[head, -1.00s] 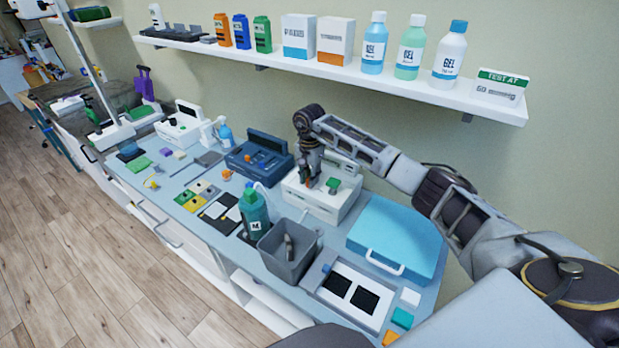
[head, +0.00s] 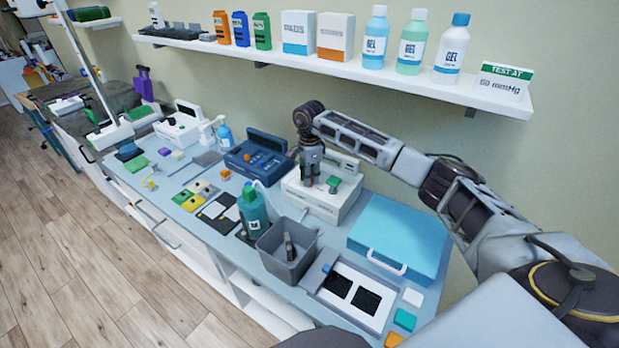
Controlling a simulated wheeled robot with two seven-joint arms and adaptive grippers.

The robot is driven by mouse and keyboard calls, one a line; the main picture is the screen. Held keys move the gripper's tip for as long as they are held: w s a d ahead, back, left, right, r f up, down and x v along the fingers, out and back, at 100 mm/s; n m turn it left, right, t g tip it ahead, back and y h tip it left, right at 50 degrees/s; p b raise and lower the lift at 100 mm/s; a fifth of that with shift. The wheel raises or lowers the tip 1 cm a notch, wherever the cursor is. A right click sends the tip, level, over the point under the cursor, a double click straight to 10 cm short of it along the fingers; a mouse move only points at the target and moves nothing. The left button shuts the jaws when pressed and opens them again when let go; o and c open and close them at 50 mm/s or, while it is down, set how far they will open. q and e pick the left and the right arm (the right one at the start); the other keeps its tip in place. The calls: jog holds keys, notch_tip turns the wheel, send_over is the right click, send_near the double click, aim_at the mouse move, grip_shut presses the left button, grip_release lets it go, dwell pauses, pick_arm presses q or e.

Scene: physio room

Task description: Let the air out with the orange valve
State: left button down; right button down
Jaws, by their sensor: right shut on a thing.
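A white box-shaped unit (head: 322,208) stands on the bench against the wall. A green knob (head: 334,183) sits on its top. My right gripper (head: 309,184) points down onto the top of this unit, just left of the green knob. It is shut on the orange valve, which its fingers hide almost fully. How far the valve is turned cannot be seen. My left gripper is out of view.
A dark blue case (head: 256,160) stands left of the unit, a light blue case (head: 397,235) to its right. A grey bin (head: 284,264) and a green bottle (head: 253,212) stand in front. Above, a shelf (head: 400,76) holds gel bottles and a sign (head: 503,83) reading "TEST AT 60 mmHg".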

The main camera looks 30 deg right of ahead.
jog(key=m, duration=0.4)
jog(key=shift+b, duration=0.35)
jog(key=shift+m, duration=2.3)
jog(key=shift+r, duration=0.1)
jog(key=c, duration=1.6)
grip_release()
jog(key=shift+o, duration=0.2)
jog(key=shift+r, duration=3.7)
jog(key=shift+f, duration=0.1)
